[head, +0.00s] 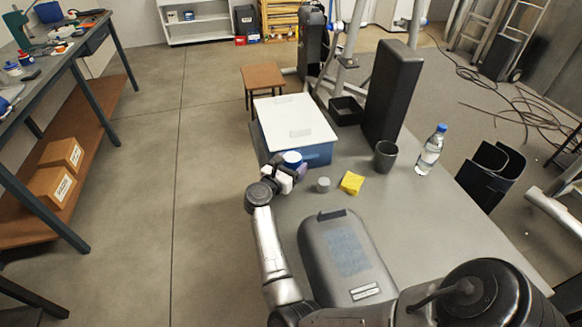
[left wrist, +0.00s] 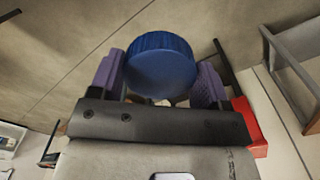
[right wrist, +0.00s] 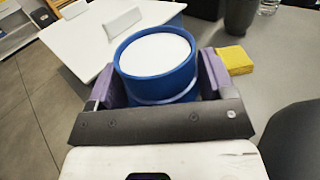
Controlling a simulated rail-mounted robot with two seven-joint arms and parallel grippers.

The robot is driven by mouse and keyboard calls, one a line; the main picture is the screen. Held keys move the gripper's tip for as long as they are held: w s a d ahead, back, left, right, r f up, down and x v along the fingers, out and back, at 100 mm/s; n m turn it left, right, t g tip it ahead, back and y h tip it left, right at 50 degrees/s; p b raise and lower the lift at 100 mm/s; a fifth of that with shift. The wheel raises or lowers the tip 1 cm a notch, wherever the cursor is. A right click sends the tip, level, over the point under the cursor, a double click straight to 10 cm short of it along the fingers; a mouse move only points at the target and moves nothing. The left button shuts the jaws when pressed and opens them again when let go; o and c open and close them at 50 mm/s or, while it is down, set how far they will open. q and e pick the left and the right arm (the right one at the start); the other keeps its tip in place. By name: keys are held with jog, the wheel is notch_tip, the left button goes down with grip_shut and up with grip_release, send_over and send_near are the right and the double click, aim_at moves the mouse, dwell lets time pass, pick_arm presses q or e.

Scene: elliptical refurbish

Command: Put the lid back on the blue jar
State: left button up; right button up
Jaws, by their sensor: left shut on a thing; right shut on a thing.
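The blue jar (right wrist: 157,75) is open at the top, and its inside shows white. My right gripper (right wrist: 158,88) is shut around its sides with purple fingers. In the head view the jar (head: 292,157) is in my right gripper (head: 287,171), by the left edge of the grey table. I cannot tell whether its base touches the table. The blue lid (left wrist: 162,65), round with a ribbed rim, is between the purple fingers of my left gripper (left wrist: 160,83), shut on it. The left gripper and lid do not show in the head view.
A blue bin with a white cover (head: 293,120) stands behind the jar. A small grey cylinder (head: 323,185), yellow notes (head: 351,183), a dark mug (head: 385,156) and a bottle (head: 430,152) stand to the right. A grey case (head: 345,250) lies in front. Open floor is left.

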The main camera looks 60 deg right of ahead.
jog(key=o, duration=0.7)
jog(key=c, duration=1)
jog(key=shift+r, duration=0.1)
